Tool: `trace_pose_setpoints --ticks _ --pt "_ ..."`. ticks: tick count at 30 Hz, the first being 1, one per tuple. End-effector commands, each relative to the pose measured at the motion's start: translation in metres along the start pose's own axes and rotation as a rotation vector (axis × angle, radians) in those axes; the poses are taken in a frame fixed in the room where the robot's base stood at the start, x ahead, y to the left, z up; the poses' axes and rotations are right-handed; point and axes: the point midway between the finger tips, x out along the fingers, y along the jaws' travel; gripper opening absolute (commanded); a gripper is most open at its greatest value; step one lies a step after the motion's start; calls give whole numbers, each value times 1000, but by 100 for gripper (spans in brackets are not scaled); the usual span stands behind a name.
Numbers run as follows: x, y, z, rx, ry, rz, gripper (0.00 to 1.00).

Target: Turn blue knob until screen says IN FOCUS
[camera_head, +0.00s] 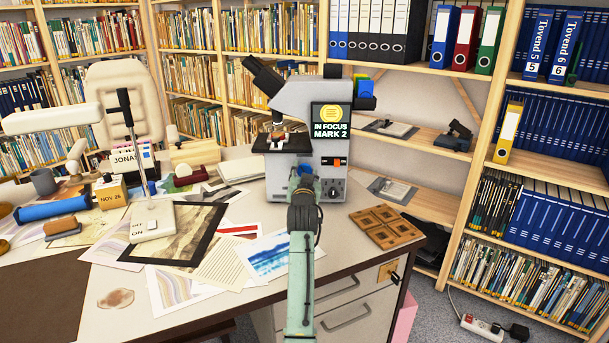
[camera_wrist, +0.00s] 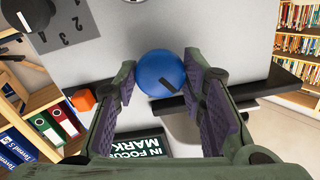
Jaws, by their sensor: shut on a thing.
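A grey microscope (camera_head: 300,110) stands on the desk. Its screen (camera_head: 330,120) reads "IN FOCUS MARK 2" below a yellow symbol; it also shows upside the other way round, partly cut off by my gripper, in the wrist view (camera_wrist: 150,145). The round blue knob (camera_wrist: 162,72) with a dark line mark sits on the microscope's grey face. My gripper (camera_head: 303,172) is at the microscope's front, and in the wrist view its two padded fingers (camera_wrist: 160,82) are shut on the knob from either side.
An orange button (camera_head: 340,161) and a black dial (camera_head: 334,190) are right of my gripper. A brown wooden tray (camera_head: 386,227) lies on the desk to the right. Papers, a framed print (camera_head: 178,232) and a white lamp (camera_head: 152,222) crowd the left. Bookshelves stand behind.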

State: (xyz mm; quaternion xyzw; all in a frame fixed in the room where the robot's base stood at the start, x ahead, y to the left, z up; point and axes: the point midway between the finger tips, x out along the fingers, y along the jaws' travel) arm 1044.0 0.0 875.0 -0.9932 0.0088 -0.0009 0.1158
Motion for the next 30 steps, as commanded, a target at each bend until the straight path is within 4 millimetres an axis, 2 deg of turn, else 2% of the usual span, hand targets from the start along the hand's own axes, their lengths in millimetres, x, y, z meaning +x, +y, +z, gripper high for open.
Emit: trace_pose_setpoints --ticks 10,11,19,30 --pt "0 -1 1 2 -1 -1 9" --pt "0 -1 1 1 -1 -1 38" --pt "0 0 0 1 0 -1 56" --pt "-2 0 0 1 0 0 58"
